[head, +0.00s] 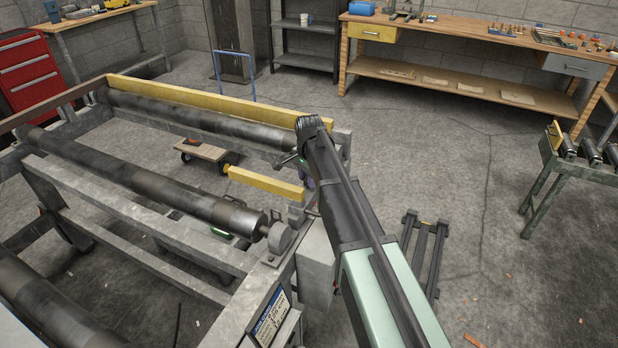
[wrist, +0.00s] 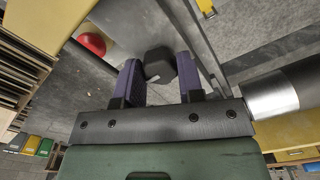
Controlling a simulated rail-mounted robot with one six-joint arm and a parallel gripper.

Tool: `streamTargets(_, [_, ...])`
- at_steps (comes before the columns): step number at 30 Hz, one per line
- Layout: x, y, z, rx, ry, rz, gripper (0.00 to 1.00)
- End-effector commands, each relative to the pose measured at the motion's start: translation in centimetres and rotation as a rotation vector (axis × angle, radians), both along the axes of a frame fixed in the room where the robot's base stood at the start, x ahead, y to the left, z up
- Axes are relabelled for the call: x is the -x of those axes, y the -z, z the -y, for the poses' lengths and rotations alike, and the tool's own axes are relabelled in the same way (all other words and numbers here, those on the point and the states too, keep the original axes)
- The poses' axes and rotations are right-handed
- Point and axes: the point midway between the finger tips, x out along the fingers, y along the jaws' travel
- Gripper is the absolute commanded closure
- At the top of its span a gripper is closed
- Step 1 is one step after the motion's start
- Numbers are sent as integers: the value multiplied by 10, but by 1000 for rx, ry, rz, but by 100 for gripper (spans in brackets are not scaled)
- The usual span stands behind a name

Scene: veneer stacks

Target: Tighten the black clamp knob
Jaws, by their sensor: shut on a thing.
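The black clamp knob (wrist: 160,62) is a dark, faceted knob in the upper middle of the wrist view. My gripper (wrist: 158,72) has its two purple-padded fingers on either side of it and is shut on it. A pale metal piece shows just behind the knob. In the head view my arm hides the knob, and only a small purple bit of my gripper (head: 309,183) shows beside the roller frame's end.
The grey roller frame (head: 110,200) with long dark rollers (head: 150,188) fills the left. Yellow bars (head: 266,183) lie close to my arm. A low dark rack (head: 427,250) stands on the floor to the right. A red round thing (wrist: 92,43) is near the knob. Open floor lies at right.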

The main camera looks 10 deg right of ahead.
Motion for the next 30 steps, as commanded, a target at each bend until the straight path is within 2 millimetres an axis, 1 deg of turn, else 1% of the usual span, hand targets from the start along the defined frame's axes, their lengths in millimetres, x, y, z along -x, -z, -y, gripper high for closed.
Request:
streamTargets(10, [0,0,0,0,4,0,88])
streamTargets(11, [0,0,0,0,3,0,62])
streamTargets(15, [0,0,0,0,3,0,40])
streamTargets(16, [0,0,0,0,3,0,39])
streamTargets(24, [0,-2,0,0,2,0,39])
streamTargets(26, [0,-8,0,0,2,0,39])
streamTargets(29, [0,-24,0,0,2,0,39])
streamTargets(30, [0,-33,0,0,2,0,39])
